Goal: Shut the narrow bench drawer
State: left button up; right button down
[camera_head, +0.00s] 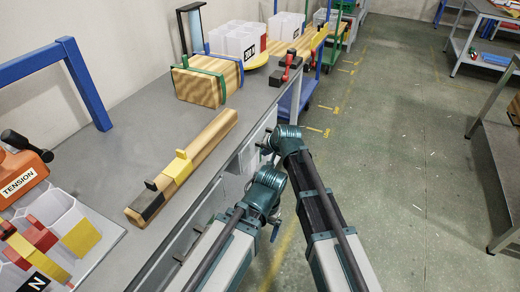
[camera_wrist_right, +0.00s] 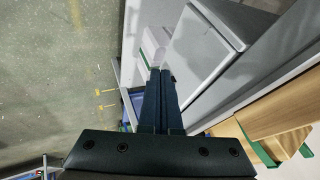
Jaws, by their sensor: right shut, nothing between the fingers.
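The grey-topped bench (camera_head: 150,112) runs along the left in the head view, with pale drawer fronts (camera_head: 233,166) below its edge. In the right wrist view a pale open-looking drawer (camera_wrist_right: 153,42) shows just beyond the fingertips, beside a larger grey box-like front (camera_wrist_right: 207,45). I cannot tell for sure which is the narrow drawer. My right gripper (camera_head: 263,150) is at the bench's front side; in the wrist view its fingers (camera_wrist_right: 161,78) are together and empty. Whether they touch the drawer is unclear. My left gripper (camera_head: 275,228) hangs by the bench front, its fingers mostly hidden.
On the bench lie a long wooden beam (camera_head: 205,143), a strapped wooden block (camera_head: 203,84), a white divided bin (camera_head: 238,43) and an orange tensioner (camera_head: 20,176). A blue cart (camera_head: 293,98) stands beyond my right arm.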

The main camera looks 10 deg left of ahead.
jog(key=p+v, duration=0.6)
jog(key=v, duration=0.3)
jog(key=shift+r, duration=0.3)
jog(key=shift+s+f, duration=0.1)
jog(key=s+d+f+n+g+h, duration=0.1)
jog(key=s+d+f+g+h, duration=0.15)
jog(key=s+d, duration=0.75)
jog(key=s+d+f+n+g+h, duration=0.1)
jog(key=s+d+f+g+h, duration=0.15)
jog(key=s+d, duration=0.8)
jog(key=s+a+r+n+g+p, duration=0.1)
jog(key=s+a+n, duration=0.3)
jog(key=a, duration=0.6)
notch_tip(320, 180, up, 12)
jog(key=p, duration=1.1)
jog(key=shift+p, duration=0.35)
